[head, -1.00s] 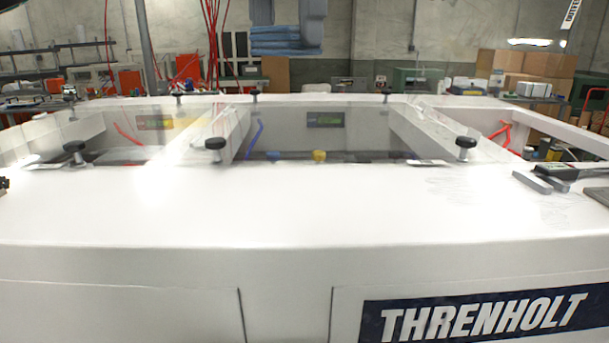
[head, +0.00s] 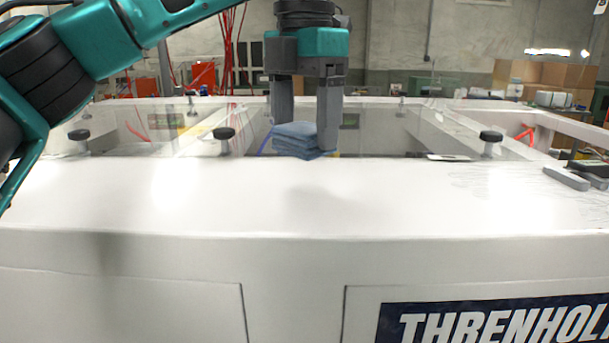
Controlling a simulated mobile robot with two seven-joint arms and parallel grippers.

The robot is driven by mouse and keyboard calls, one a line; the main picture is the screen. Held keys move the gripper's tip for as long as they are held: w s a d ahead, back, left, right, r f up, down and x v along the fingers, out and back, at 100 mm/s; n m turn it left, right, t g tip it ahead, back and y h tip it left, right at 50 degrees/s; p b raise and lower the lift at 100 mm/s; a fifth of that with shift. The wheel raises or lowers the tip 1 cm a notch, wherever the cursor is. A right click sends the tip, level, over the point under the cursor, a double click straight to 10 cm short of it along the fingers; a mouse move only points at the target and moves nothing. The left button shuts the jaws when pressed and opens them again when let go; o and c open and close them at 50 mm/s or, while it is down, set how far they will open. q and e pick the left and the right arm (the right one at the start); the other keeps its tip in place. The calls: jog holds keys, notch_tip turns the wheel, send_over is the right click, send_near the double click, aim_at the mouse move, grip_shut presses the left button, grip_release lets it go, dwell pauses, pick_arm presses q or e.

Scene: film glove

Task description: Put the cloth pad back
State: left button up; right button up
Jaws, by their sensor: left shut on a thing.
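The cloth pad (head: 296,141) is a folded blue-grey stack in the head view, just above the middle. My left gripper (head: 306,132) comes in from the upper left and points down, with one finger at each side of the pad. It is shut on the pad. The pad appears held above the white machine top (head: 250,205), with a faint shadow on the surface below. The right gripper is not in view.
Black clamp knobs (head: 224,134) stand along the clear-covered openings behind the white top; another knob (head: 491,137) is to the right. Grey bars (head: 567,179) lie at the right edge. The front middle of the top is clear.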

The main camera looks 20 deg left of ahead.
aim_at(305, 126)
pick_arm(q)
jog(key=shift+f, duration=0.75)
jog(key=shift+f+b, duration=0.3)
jog(key=shift+f, duration=1.65)
jog(key=shift+f, duration=0.15)
jog(key=o, duration=0.9)
jog(key=shift+o, duration=0.2)
notch_tip(305, 126, up, 12)
jog(key=p, duration=0.3)
jog(key=shift+r, duration=0.2)
